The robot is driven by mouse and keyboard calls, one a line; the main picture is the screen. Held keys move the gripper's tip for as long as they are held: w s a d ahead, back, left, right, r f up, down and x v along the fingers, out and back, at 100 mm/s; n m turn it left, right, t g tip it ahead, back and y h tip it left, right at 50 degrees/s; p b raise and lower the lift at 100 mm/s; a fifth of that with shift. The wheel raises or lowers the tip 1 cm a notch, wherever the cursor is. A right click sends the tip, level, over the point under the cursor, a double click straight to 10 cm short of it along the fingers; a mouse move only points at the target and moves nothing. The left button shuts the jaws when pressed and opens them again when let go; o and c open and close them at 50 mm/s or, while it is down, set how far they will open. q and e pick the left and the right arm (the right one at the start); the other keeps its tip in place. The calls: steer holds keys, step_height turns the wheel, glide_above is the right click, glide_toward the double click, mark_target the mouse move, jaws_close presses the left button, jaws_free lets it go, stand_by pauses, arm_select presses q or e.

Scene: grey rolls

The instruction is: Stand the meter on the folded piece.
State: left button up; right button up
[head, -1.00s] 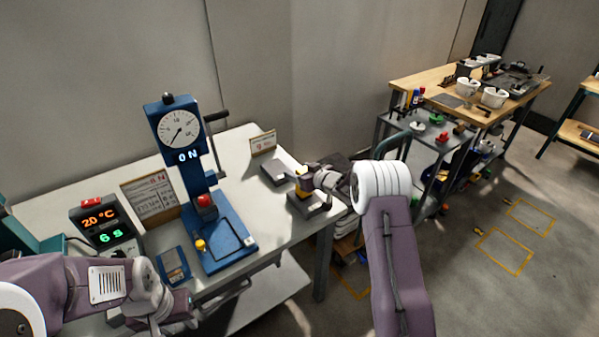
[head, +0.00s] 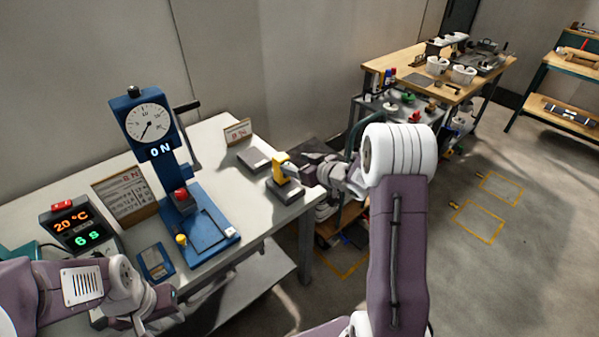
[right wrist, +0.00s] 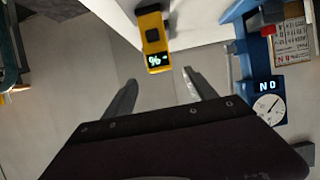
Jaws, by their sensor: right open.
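The yellow meter (head: 280,170) stands upright near the right edge of the white table. In the head view its foot appears to be on a grey block with dark sides (head: 290,193), which may be the folded piece. The meter also shows in the right wrist view (right wrist: 153,38), with a lit % display. My right gripper (right wrist: 160,76) is open and empty, its fingertips apart from the meter and just short of it. My left gripper (head: 155,303) is low at the left, in front of the table; its jaws are too unclear to read.
Another flat grey slab (head: 254,159) lies behind the meter, near a small sign (head: 238,132). A blue press with a dial (head: 148,122) stands left of them, beside a timer display (head: 78,228).

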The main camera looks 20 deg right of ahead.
steer(key=s+a+f+m+g+h, duration=0.1)
steer(key=s+g, duration=0.3)
steer(key=s, duration=0.6)
steer(key=s+a+f+m+g+h+p, duration=0.1)
steer(key=s+a+f+g+h, duration=0.1)
steer(key=s, duration=0.8)
steer(key=s+a+f+m+g+h+p, duration=0.1)
steer(key=s+g, duration=0.4)
steer(key=s, duration=0.5)
steer(key=shift+a+f+m+g, duration=0.35)
steer(key=shift+a+m, duration=0.25)
steer(key=shift+a, duration=0.35)
